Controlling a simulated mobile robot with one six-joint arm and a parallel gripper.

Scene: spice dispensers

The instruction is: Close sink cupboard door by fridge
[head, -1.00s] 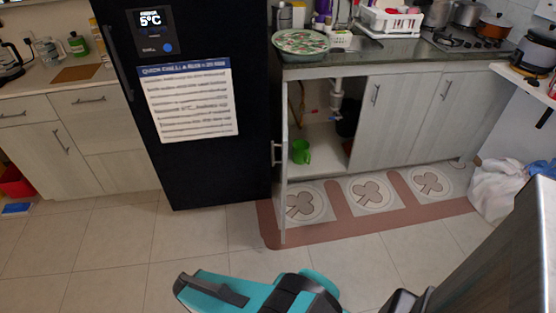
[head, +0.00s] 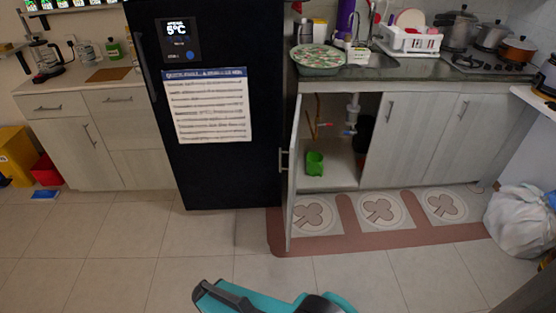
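The sink cupboard door (head: 292,195) by the fridge stands wide open in the head view, swung out toward me and seen nearly edge-on. Its handle (head: 283,161) is on the left face, on the fridge side. The dark fridge (head: 222,175) stands just left of it. The open cupboard (head: 335,178) shows pipes and a green jug (head: 314,163) inside. A teal and black part of my arm shows at the bottom centre, well short of the door. My gripper's fingertips cannot be made out.
A brown patterned mat (head: 388,238) lies along the cupboards, partly beyond the open door. The tiled floor (head: 170,245) before the fridge is clear. A white bag (head: 520,222) stands at the right. A tray (head: 319,57) sits on the counter (head: 400,70) above the cupboard.

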